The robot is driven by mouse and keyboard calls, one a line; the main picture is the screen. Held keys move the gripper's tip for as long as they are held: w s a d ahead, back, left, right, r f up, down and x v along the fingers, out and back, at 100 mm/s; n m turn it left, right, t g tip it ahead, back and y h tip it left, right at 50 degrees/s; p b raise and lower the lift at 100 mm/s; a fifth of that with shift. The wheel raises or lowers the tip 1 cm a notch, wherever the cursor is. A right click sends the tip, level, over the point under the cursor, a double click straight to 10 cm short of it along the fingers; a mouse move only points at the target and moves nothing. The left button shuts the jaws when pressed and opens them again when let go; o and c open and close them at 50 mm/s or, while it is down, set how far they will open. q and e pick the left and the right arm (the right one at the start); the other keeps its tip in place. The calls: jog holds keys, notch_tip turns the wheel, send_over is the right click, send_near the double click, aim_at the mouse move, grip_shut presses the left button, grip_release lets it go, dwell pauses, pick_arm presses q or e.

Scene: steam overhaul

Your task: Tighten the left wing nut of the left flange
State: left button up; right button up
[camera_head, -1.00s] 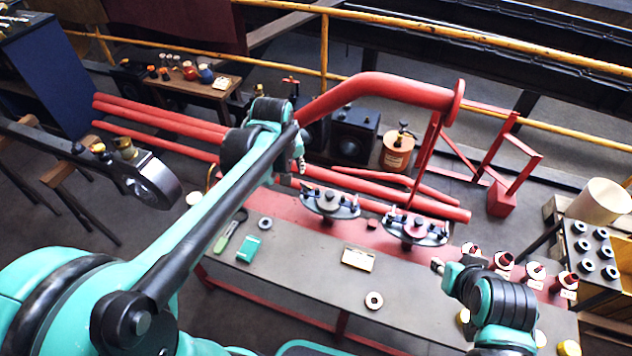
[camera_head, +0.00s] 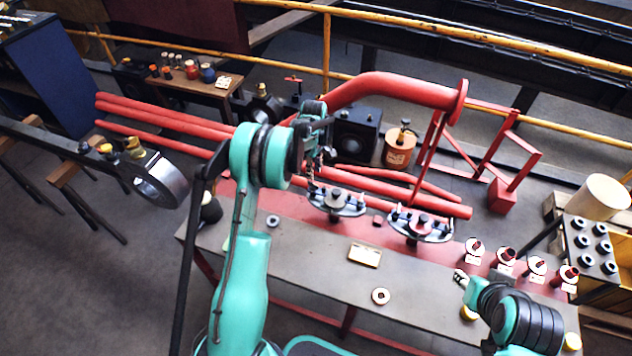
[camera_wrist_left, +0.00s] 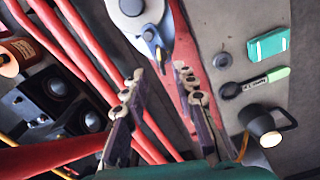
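The left flange (camera_head: 346,207) is a grey disc-like fitting with dark knobs, standing at the back of the bench. The right flange (camera_head: 420,228) stands to its right. My left gripper (camera_head: 320,158) is above and slightly left of the left flange. In the left wrist view its two fingers (camera_wrist_left: 159,76) are apart with nothing between them. The left flange (camera_wrist_left: 128,18) shows there beyond the fingertips.
The grey bench (camera_head: 310,265) carries a small yellowish box (camera_head: 365,255) and a ring (camera_head: 380,296). Several red-capped fittings stand at its right end. Red pipes (camera_head: 165,117) lie behind.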

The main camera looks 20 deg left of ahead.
aim_at(313, 186)
pick_arm(q)
notch_tip(313, 186, down, 7)
jog(key=shift+r+b, duration=0.15)
jog(key=shift+b, duration=0.85)
grip_shut()
